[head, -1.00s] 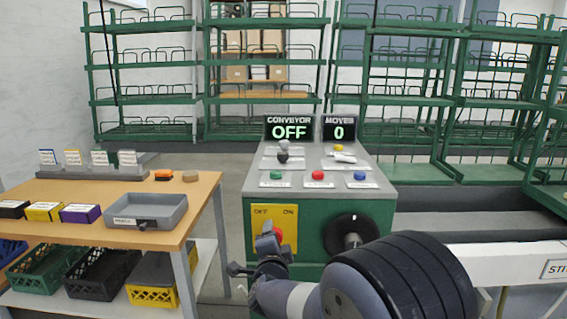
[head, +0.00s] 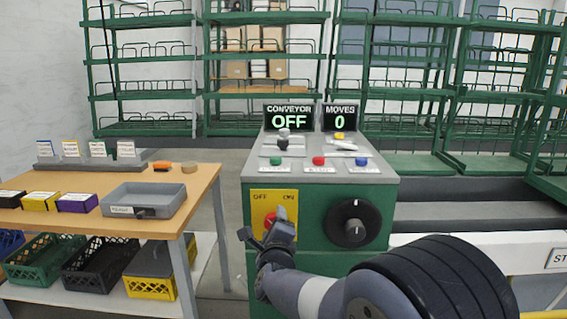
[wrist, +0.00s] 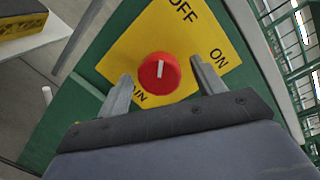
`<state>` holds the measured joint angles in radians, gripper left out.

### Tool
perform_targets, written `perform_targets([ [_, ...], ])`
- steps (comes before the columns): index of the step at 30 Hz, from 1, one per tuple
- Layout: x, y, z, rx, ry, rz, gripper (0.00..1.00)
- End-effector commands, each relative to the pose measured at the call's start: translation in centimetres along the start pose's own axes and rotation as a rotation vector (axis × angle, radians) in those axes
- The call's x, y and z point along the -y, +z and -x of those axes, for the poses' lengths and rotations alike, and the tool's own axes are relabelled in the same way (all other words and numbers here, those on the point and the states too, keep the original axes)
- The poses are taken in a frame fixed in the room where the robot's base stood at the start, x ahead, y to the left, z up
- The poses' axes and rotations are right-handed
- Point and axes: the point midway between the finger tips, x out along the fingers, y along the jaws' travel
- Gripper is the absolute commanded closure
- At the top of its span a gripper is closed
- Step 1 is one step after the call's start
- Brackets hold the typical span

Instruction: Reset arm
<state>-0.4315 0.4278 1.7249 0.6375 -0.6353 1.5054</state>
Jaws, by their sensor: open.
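My gripper (head: 266,226) is open in front of the yellow switch plate (head: 259,203) on the green console. A red round knob (wrist: 158,71) with a white mark sits on that plate; in the head view the knob (head: 270,219) is partly hidden by my gripper. In the wrist view my open fingers (wrist: 162,82) appear on either side of the knob, with nothing held. I cannot tell whether they touch it. The plate reads OFF and ON. The console display (head: 289,124) reads CONVEYOR OFF, and the smaller display (head: 340,122) reads MOVES 0.
A black dial (head: 352,223) is right of the plate. Green, red and blue buttons and small levers top the console (head: 380,180). A wooden table (head: 200,185) with a grey tray (head: 145,200) stands left. A white rail (head: 480,245) is at right.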

Motion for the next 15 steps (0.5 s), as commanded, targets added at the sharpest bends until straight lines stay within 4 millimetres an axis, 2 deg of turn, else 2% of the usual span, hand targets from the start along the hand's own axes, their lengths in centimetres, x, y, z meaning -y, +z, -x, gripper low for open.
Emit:
perform_targets([
  [15, -0.02, -0.06, 0.00, 0.029, -0.024, -0.344, 0.36],
])
